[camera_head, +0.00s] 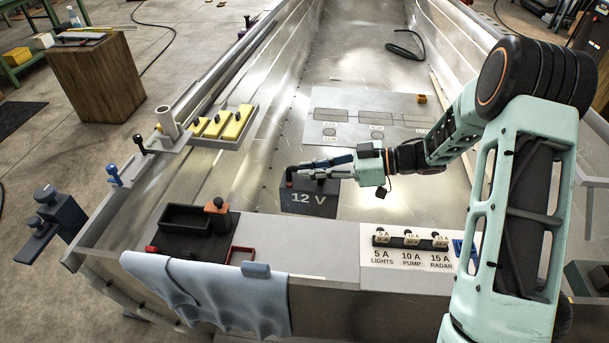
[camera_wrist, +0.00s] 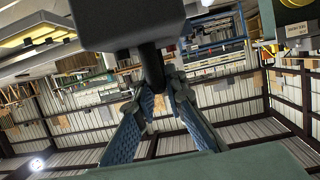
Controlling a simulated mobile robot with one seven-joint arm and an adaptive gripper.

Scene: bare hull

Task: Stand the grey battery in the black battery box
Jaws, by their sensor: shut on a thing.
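The grey battery (camera_head: 309,199), a dark block marked "12 V", is in the middle of the head view, inside the hull. My gripper (camera_head: 297,169) reaches in from the right over its top. In the wrist view the fingers (camera_wrist: 162,88) are shut around a dark stem joined to the battery's dark body (camera_wrist: 130,22). The battery looks upright; whether it touches the surface beneath cannot be told. The black battery box (camera_head: 186,217) is an open dark tray on the bench at the left front, apart from the battery. Its inner floor is poorly visible.
An orange-topped post (camera_head: 216,205) stands at the box's right. A red frame (camera_head: 241,256) and a draped blue cloth (camera_head: 225,291) lie at the front edge. The fuse panel (camera_head: 411,244) is to the right. Yellow blocks (camera_head: 217,124) sit on the left gunwale.

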